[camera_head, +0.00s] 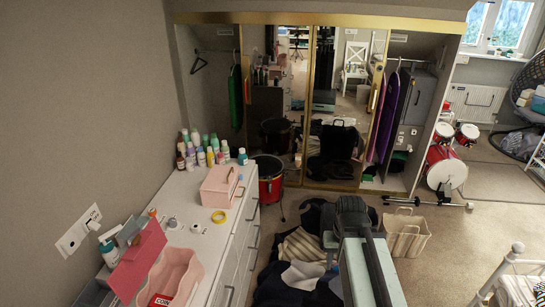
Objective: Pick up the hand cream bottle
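Several bottles (199,152) stand in a cluster at the far end of the white dresser top (185,205). They are white, green, purple and brown, and too small to tell which is the hand cream. A blue-green bottle (243,157) stands at the right of the cluster. A white and teal bottle (107,251) stands near the left edge, by the pink boxes. My dark arm reaches up from the bottom, right of the dresser and apart from the bottles. My gripper (351,206) seems to be at its far end; its fingers cannot be made out.
A closed pink box (221,186), a yellow tape roll (218,217) and an open pink bin (176,272) are on the dresser. Dark clothes (300,275) and a striped basket (405,233) lie on the floor.

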